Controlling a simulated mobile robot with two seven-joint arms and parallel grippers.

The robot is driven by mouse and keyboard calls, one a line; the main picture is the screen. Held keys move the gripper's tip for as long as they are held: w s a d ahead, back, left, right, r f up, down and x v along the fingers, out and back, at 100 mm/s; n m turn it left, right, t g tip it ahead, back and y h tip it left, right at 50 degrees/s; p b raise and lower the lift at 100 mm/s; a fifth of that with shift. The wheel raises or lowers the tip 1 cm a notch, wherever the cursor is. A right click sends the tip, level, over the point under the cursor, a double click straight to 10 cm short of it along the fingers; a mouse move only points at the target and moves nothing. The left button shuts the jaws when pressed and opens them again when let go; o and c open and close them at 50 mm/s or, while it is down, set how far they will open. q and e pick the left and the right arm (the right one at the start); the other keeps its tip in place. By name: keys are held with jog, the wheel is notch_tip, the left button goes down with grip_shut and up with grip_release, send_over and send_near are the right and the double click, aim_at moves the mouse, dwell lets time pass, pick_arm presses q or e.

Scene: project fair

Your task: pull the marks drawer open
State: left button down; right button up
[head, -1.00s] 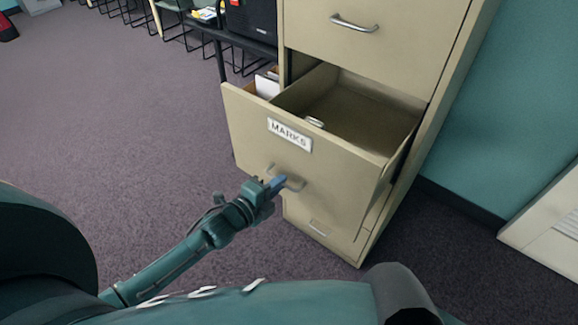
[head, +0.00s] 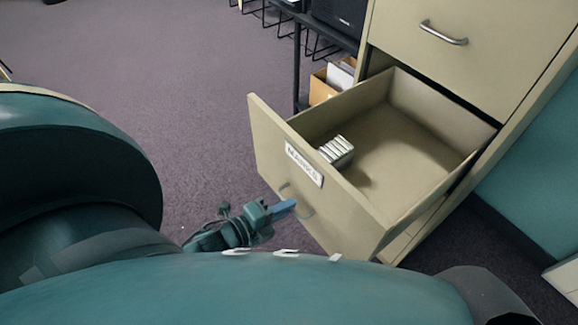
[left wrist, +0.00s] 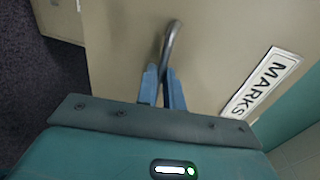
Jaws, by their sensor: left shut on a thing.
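The marks drawer (head: 345,205) stands well out of the beige filing cabinet (head: 520,60) in the head view, with its white MARKS label (head: 304,164) on the front. Its curved metal handle (left wrist: 171,45) shows in the left wrist view, between the blue fingers of my left gripper (left wrist: 162,85). In the head view, my left gripper (head: 284,208) is at the handle on the drawer front, shut on it. A small stack of pale items (head: 337,150) lies inside the drawer near the front. My right gripper is not in view.
A closed drawer with a metal handle (head: 443,33) is above. A black rack (head: 297,60) and a cardboard box with papers (head: 325,84) stand left of the cabinet. Purple carpet (head: 150,70) is clear on the left.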

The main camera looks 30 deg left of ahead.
pick_arm(q)
jog(key=c, duration=1.5)
grip_release()
jog(key=shift+c, duration=0.2)
jog(key=v, duration=1.3)
jog(key=shift+b, duration=0.45)
